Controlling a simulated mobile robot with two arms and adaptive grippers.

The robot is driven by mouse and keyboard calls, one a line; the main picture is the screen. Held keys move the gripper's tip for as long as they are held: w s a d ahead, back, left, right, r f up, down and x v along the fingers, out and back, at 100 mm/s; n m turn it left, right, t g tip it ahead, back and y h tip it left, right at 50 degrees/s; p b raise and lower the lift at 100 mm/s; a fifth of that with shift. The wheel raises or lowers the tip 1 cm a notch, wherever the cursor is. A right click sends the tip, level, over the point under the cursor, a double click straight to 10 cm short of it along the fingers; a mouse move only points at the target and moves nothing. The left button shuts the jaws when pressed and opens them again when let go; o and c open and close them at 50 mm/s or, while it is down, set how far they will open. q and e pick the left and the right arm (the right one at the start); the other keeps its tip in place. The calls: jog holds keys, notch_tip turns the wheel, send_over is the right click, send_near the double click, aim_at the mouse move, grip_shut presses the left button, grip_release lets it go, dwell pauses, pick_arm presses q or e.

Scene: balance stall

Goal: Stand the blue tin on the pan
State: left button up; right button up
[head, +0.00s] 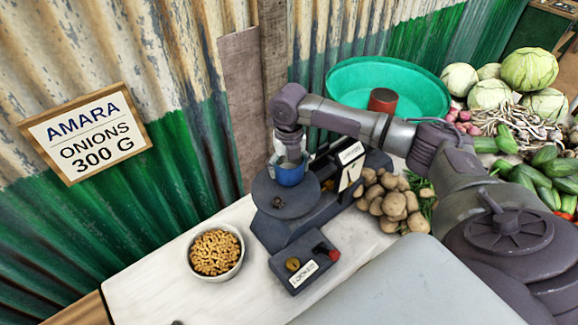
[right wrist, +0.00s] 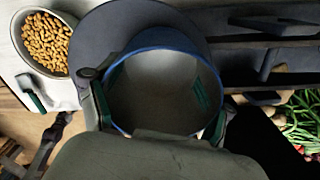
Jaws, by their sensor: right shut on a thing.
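The blue tin (head: 290,176) is upright and held in my right gripper (head: 289,158). In the right wrist view the tin's open top (right wrist: 165,90) faces the camera, with a finger on each side of its wall and its inside looking empty. The dark round pan (head: 265,198) of the balance is directly under the tin, which covers its far right part. The pan (right wrist: 130,14) also shows behind the tin in the right wrist view. I cannot tell whether the tin's base touches the pan. Part of what looks like my left gripper (right wrist: 48,120) shows at the left of that view.
The dark balance (head: 318,205) stands on the pale counter (head: 150,275). A bowl of orange-brown pieces (head: 240,270) is left of it. Potatoes (head: 393,200) and a green basin (head: 345,85) lie beyond to the right.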

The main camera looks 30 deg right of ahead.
jog(key=shift+f, duration=0.25)
jog(key=shift+f, duration=0.15)
jog(key=o, duration=1.1)
notch_tip(320, 180, up, 12)
jog(key=b, duration=0.3)
jog(key=shift+r, duration=0.2)
